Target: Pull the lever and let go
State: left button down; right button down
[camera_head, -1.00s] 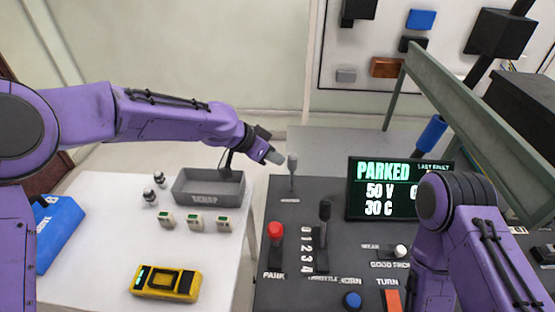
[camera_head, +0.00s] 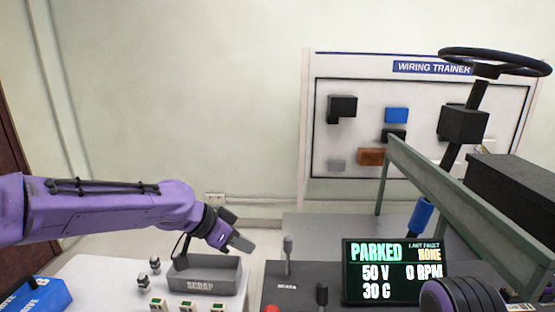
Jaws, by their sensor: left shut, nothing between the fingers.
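A grey-knobbed lever (camera_head: 287,254) stands upright at the back left of the dark console. A black-knobbed lever (camera_head: 322,294) stands nearer, its lower part cut off by the frame's bottom edge. Which of them is the task's lever I cannot tell. My left gripper (camera_head: 240,243) is shut and empty, above the scrap tray and to the left of the grey-knobbed lever, apart from it. My right arm shows only as a purple joint at the bottom right; its gripper is out of view.
The scrap tray (camera_head: 205,283) sits on the white table. A display (camera_head: 395,271) reads PARKED, 50 V, 0 RPM, 30 C. A red knob (camera_head: 271,309) peeks in at the bottom. A slanted green-grey frame (camera_head: 450,210) and a steering wheel (camera_head: 495,62) stand at the right.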

aim_at(288, 240)
jog(key=k, duration=1.3)
